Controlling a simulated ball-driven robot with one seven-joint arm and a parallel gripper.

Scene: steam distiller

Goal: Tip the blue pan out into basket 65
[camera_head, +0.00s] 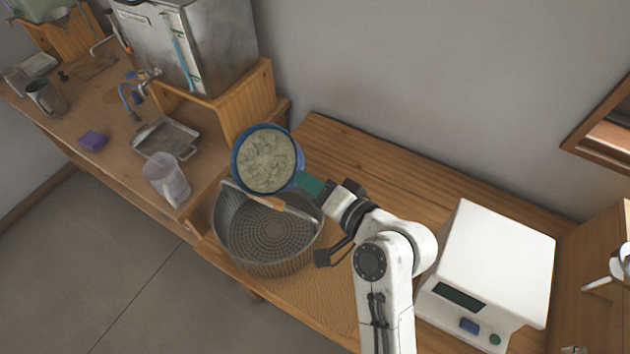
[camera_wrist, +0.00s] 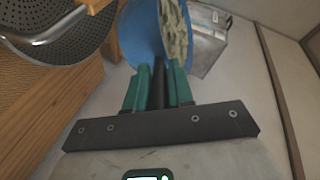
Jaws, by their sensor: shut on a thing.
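The blue pan (camera_head: 236,160) is held up above the back rim of a round perforated basket in the head view. Its open side faces the camera, and pale greenish leafy material (camera_head: 267,163) fills it. My gripper (camera_head: 308,184) is shut on the pan's near right side. In the wrist view the green fingers (camera_wrist: 160,88) grip the pan (camera_wrist: 143,35), which stands steeply tilted with the pale contents along its right side. The basket (camera_head: 268,232) sits on the lower bench and looks empty inside; no number is readable on it. It also shows in the wrist view (camera_wrist: 62,32).
A white scale (camera_head: 490,265) stands right of my arm. A steel distiller box (camera_head: 190,45) stands on a wooden stand at the back left. A clear jug (camera_head: 167,180), metal tray (camera_head: 166,138) and purple block (camera_head: 93,141) lie on the left bench. Bench behind my arm is clear.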

